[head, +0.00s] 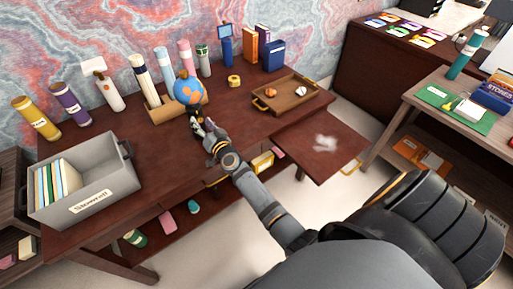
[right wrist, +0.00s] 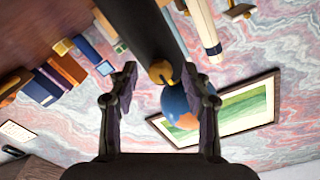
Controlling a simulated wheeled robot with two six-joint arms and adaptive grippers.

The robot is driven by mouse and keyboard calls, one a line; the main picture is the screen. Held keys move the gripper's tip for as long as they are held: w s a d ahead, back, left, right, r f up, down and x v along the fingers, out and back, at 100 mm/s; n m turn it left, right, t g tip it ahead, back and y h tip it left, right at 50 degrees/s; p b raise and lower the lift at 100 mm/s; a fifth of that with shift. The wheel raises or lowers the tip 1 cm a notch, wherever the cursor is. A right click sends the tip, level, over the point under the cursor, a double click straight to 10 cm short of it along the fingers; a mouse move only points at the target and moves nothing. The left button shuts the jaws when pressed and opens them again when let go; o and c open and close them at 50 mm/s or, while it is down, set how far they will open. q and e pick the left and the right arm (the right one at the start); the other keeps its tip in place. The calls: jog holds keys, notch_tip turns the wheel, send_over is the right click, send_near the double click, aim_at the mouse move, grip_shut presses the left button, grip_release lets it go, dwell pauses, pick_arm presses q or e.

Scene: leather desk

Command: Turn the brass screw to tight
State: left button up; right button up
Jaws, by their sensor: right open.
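The brass screw (right wrist: 161,72) shows in the right wrist view as a small gold piece at the end of a dark brown bar. It lies between the lines of my right gripper's fingers, beyond the palm. My right gripper (right wrist: 160,88) is open, one finger on each side, and I see no contact with the screw. In the head view my right gripper (head: 197,122) is over the desk, just in front of the blue and orange globe (head: 188,90). There I cannot make out the screw behind the gripper. My left gripper is not in view.
A grey bin (head: 128,172) with files stands at the desk's left. A wooden tray (head: 310,103) with small items lies to the right, and a yellow tape roll (head: 234,81) lies behind. Several bottles and tubes line the back. The desk (head: 150,205) is clear in front of the bin's right side.

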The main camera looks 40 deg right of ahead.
jog(key=n, duration=0.2)
jog(key=shift+n, duration=0.4)
jog(key=s+a+f+n+g+y, duration=0.2)
jog(key=s+a+n+g+y, duration=0.1)
jog(key=s, duration=0.6)
jog(key=s+a+f+n+g+y, duration=0.2)
jog(key=s+n+g, duration=0.1)
jog(key=s, duration=0.6)
jog(key=s+d+f+g+h, duration=0.2)
jog(key=s+d+f+g, duration=0.1)
jog(key=s, duration=0.3)
jog(key=s+d+f+m+g+h, duration=0.1)
jog(key=s+d+f+g+h, duration=0.1)
jog(key=s+d+f+g, duration=0.2)
jog(key=shift+s+f, duration=0.75)
jog(key=shift+s, duration=0.75)
jog(key=shift+d, duration=0.1)
